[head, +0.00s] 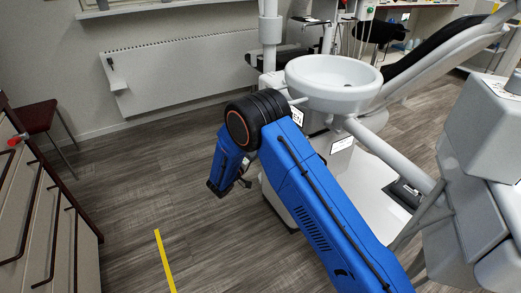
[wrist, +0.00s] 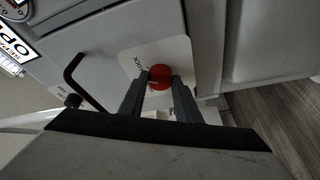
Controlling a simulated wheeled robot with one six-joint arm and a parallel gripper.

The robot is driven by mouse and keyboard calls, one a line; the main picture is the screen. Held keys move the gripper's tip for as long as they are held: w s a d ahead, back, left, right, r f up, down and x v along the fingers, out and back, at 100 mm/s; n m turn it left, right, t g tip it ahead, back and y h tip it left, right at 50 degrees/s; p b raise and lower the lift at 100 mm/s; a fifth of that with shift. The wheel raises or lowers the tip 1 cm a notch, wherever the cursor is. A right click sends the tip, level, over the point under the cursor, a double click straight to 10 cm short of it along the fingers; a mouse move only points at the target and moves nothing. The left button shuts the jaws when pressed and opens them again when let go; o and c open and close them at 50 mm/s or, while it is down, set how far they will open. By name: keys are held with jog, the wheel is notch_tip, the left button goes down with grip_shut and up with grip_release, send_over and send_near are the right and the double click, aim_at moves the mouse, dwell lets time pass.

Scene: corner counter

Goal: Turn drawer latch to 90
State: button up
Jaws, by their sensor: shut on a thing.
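The drawer latch (wrist: 160,72) is a small round red knob on a pale plate (wrist: 127,63) on the grey front, in the wrist view. A pale mark shows on the knob and dark lettering on the plate beside it. My gripper (wrist: 160,84) has its two dark fingers on either side of the knob, shut on it. The fingers hide the knob's lower sides, and its exact angle cannot be told. In the head view my blue arm hangs over the floor, and the fingertips and latch are not clear there.
A dark red bar handle (wrist: 88,84) is left of the latch, with a sign (wrist: 12,45) beyond. In the head view a drawer cabinet (head: 35,215) stands at left and a white basin (head: 333,75) at right. Wooden floor with a yellow strip (head: 164,260) lies open between.

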jog(key=shift+f+m+h, duration=0.2)
jog(key=shift+m+h, duration=0.4)
jog(key=shift+m, duration=1.1)
jog(key=o, duration=1)
jog(key=v, duration=1.7)
jog(key=shift+s+a+f, duration=0.1)
jog(key=shift+s+f, duration=0.05)
jog(key=shift+f, duration=0.15)
